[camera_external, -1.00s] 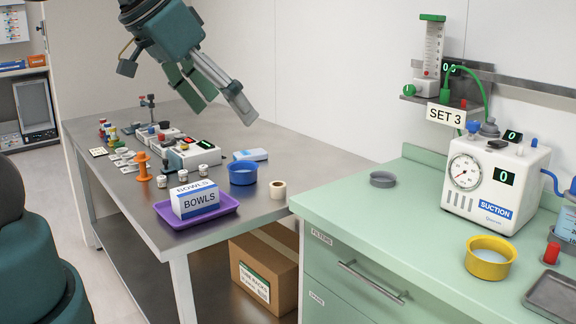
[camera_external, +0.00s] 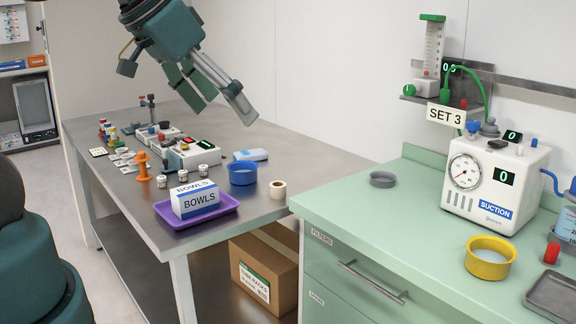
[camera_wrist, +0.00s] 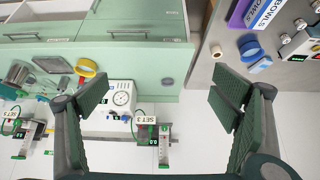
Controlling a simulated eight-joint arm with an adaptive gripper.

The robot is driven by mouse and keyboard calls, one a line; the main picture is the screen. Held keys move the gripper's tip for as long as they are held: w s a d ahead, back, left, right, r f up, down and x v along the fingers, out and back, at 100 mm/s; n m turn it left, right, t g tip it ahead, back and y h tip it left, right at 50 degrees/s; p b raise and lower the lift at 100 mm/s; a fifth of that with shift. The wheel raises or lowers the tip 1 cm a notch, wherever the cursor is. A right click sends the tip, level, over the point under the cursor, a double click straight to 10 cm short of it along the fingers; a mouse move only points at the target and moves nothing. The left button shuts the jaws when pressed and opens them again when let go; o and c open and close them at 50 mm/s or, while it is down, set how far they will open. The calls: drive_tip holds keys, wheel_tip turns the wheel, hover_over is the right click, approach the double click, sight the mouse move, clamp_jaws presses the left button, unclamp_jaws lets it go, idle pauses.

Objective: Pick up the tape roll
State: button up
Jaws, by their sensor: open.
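The tape roll (camera_external: 278,189) is a small pale roll with a tan core. It lies on the metal table near its right edge, just right of the blue bowl (camera_external: 243,173). In the wrist view the tape roll (camera_wrist: 217,51) is small, at upper right beside the blue bowl (camera_wrist: 250,47). My gripper (camera_external: 227,108) is in the air above the back part of the metal table, well above the tape roll and apart from it. Its two fingers are spread wide with nothing between them; they also show in the wrist view (camera_wrist: 162,97).
A purple tray (camera_external: 228,204) holds a box marked BOWLS (camera_external: 195,199). Jars, an orange spool (camera_external: 142,166) and devices stand further left. The green counter (camera_external: 400,232) at right bears a grey dish (camera_external: 382,180), a yellow bowl (camera_external: 490,262) and a suction unit (camera_external: 495,180).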

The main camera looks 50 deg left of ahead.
drive_tip(key=shift+c, duration=0.5)
drive_tip(key=c, duration=1.2)
drive_tip(key=shift+w, duration=0.15)
